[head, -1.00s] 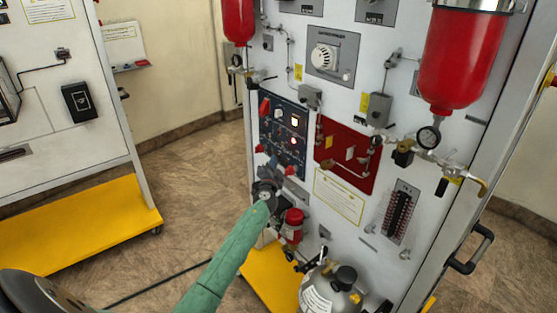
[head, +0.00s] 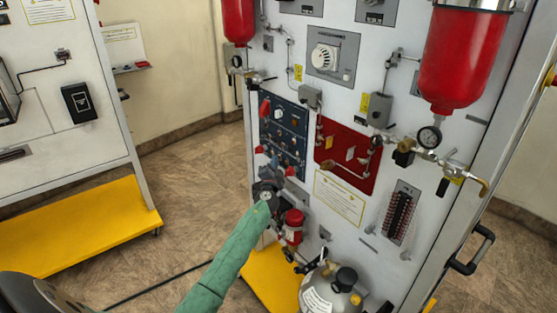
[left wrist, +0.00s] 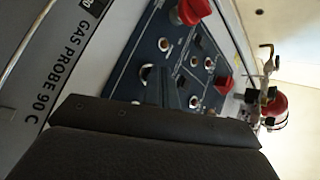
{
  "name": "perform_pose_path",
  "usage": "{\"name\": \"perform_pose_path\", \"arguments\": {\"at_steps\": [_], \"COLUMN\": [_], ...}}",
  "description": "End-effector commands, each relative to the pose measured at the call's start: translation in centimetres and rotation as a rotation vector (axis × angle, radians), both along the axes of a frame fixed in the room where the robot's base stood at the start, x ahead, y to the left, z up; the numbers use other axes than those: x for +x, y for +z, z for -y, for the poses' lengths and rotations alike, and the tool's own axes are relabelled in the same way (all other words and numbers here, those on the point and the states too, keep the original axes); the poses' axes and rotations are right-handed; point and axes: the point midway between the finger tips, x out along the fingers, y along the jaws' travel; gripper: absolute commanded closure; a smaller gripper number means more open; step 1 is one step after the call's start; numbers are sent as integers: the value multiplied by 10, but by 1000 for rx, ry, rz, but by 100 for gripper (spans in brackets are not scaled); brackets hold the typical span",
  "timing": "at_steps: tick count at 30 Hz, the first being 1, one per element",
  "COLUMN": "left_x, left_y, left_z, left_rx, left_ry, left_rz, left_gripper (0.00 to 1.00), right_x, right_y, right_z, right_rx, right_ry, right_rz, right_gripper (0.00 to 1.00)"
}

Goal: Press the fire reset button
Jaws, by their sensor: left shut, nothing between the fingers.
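The dark blue control panel (head: 284,128) is on the lower left of the white trainer board. It carries several small round buttons or lamps and red switch parts. The lettering is too small to tell which is the fire reset button. My left gripper (head: 270,168) is shut and empty at the panel's lower edge, hiding part of it. In the left wrist view the panel (left wrist: 208,45) lies just beyond the dark gripper (left wrist: 168,92), with several round buttons and red knobs. Contact with a button cannot be told. My right gripper is not in view.
A dark red panel (head: 348,158) is right of the blue one. Red bottles (head: 460,60) hang above. Another trainer with a yellow base (head: 85,230) stands left, with open floor between.

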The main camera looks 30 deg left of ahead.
Motion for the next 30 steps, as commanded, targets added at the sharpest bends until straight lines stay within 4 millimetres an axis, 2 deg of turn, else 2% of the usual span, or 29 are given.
{"name": "perform_pose_path", "arguments": {"at_steps": [17,30], "left_x": [2,-12], "left_y": [0,0], "left_z": [1,-4], "left_rx": [0,0], "left_ry": [-1,0], "left_rz": [0,0], "left_gripper": [100,100], "right_x": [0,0], "right_y": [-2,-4], "right_z": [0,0], "right_rx": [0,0], "right_ry": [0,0], "right_rz": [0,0], "right_gripper": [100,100]}}
